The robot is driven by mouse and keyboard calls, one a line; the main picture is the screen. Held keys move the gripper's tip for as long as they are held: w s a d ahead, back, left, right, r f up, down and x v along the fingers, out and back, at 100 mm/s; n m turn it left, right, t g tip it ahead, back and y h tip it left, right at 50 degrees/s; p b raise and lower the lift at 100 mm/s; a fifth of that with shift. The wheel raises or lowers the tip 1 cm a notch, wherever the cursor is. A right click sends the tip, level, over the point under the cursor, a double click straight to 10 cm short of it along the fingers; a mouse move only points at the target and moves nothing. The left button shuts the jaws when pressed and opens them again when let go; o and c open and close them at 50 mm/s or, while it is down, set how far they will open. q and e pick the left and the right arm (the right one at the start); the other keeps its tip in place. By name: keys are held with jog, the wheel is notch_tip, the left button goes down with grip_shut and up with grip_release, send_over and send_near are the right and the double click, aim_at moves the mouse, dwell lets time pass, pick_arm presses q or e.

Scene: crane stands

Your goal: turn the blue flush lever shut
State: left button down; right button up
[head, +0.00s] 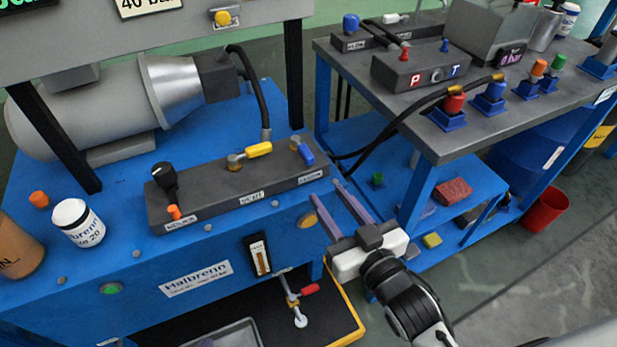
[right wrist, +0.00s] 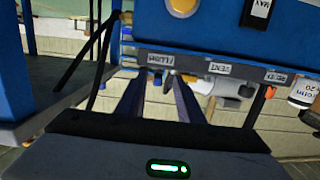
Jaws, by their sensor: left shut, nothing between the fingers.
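The blue flush lever (head: 304,152) is at the right end of a dark valve block (head: 225,192) on the blue bench, in the head view. It lies slanted beside its brass stem. My right gripper (head: 326,189) reaches in from the lower right. Its two fingers are apart with a gap between them, and their tips are just in front of and below the block's right end, apart from the lever. My left gripper is not in view.
A yellow vent lever (head: 258,150) and a black knob (head: 163,175) are on the same block. A black hose (head: 250,85) rises behind it. A grey-topped side bench (head: 440,140) with couplings stands at the right. A white jar (head: 78,223) stands at the left.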

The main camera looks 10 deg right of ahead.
aim_at(312, 162)
jog(key=shift+t, duration=0.7)
jog(key=w, duration=0.3)
jog(key=w+a+r+b, duration=0.1)
jog(key=w, duration=0.3)
jog(key=w+a+r+b, duration=0.1)
jog(key=w, duration=0.3)
jog(key=shift+w+a+r, duration=0.1)
jog(key=shift+w+a, duration=0.05)
jog(key=shift+w, duration=0.1)
jog(key=shift+c, duration=0.4)
grip_shut()
